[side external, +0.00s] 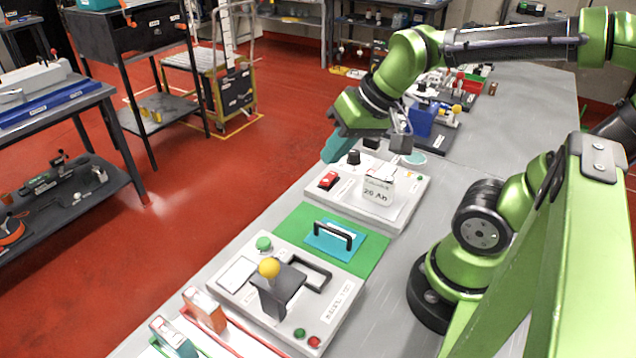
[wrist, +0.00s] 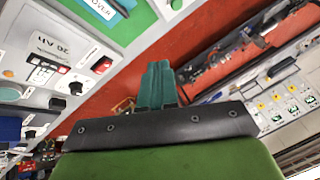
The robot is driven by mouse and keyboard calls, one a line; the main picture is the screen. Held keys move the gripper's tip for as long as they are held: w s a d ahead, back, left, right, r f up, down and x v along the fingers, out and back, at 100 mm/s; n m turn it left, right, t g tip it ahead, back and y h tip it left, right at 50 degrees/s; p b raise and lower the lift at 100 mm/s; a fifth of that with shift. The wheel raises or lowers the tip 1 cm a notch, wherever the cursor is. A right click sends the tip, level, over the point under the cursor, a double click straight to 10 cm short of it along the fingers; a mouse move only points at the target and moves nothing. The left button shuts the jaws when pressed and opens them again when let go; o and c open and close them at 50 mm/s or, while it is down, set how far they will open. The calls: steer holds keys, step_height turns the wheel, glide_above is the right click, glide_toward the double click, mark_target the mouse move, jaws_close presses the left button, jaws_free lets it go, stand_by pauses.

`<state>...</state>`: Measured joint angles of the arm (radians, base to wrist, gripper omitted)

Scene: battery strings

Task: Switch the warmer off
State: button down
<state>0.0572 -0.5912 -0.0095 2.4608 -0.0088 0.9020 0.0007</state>
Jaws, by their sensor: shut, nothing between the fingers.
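A white control box (side external: 400,205) with a red rocker switch (side external: 328,180), a black knob (side external: 354,157) and a "26 Ah" card stands on the bench. I cannot read a warmer label on it. In the wrist view the red switch (wrist: 101,65) and black knob (wrist: 76,88) show at left. Which way the switch is tipped is too small to tell.
A green mat (side external: 293,222) with a teal cover and black handle lies in front of the box. A grey box with a yellow-knobbed lever (side external: 269,268) is nearer. A blue block (side external: 421,119) and small parts stand behind. Red floor lies left of the bench.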

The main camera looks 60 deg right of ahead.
steer(key=shift+s+a+r+n+t, duration=0.2)
steer(key=shift+s+a+r+t, duration=0.1)
steer(key=shift+s+a+r, duration=0.25)
steer(key=shift+s+a+r+n+t, duration=0.2)
steer(key=shift+s+a+r+t, duration=0.15)
steer(key=shift+r, duration=0.25)
steer(key=shift+f, duration=0.1)
steer(key=w+d+f+m+g, duration=0.2)
steer(key=w+d+m, duration=0.2)
steer(key=d, duration=0.3)
steer(key=w+d+f+m+g+h, duration=0.1)
steer(key=w+d+f+m+g, duration=0.1)
steer(key=d+m, duration=0.3)
steer(key=w+d+f+m+g, duration=0.2)
steer(key=w+d+m, duration=0.3)
steer(key=d, duration=0.4)
steer(key=shift+w+g+h, duration=0.3)
steer(key=shift+w+g, duration=0.05)
steer(key=shift+g, duration=0.3)
